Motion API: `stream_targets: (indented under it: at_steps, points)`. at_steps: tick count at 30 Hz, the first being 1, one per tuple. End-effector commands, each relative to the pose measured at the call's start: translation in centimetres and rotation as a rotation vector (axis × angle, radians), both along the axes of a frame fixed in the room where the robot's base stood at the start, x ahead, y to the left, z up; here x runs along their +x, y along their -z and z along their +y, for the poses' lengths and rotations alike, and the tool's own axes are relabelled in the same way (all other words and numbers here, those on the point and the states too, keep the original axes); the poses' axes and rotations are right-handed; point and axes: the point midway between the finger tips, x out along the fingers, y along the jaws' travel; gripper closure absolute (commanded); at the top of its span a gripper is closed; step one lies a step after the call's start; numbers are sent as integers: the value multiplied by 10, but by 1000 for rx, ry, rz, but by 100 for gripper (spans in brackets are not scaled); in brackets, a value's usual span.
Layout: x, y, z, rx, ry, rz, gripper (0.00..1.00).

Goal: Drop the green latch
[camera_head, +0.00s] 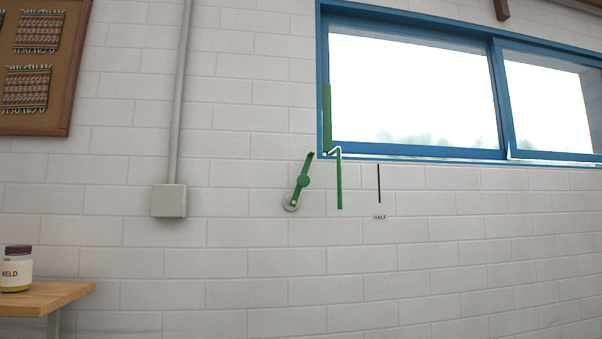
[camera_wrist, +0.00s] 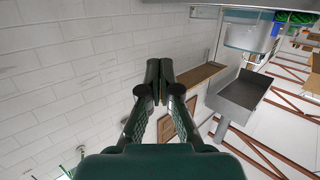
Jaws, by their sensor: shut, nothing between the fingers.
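Green metal parts are on the white brick wall at the window's lower left corner. A green bar (camera_head: 327,112) stands upright along the blue frame. A green lever (camera_head: 304,180) with a round knob leans on a grey round wall mount, its top tilted right. A thin green rod (camera_head: 339,182) hangs straight down from a white hooked piece. I cannot tell for sure which of these is the latch. My gripper (camera_wrist: 159,74) is shut and empty in the wrist view, apart from the green parts; it is not in the head view.
A black vertical mark (camera_head: 378,183) sits above a "HALF" label (camera_head: 380,217). A grey box (camera_head: 169,201) with a conduit is left of the lever. A jar (camera_head: 16,269) stands on a wooden table (camera_head: 45,296). The wrist view shows a grey basin (camera_wrist: 240,97) at right.

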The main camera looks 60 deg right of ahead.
Motion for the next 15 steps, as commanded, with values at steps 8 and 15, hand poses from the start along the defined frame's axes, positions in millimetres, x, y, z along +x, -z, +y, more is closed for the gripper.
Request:
stream_targets:
  at_steps: [8, 15]
  points:
    - [98, -22, -44, -45, 78, -70, 100]
    - [173, -62, -93, -87, 141, -118, 100]
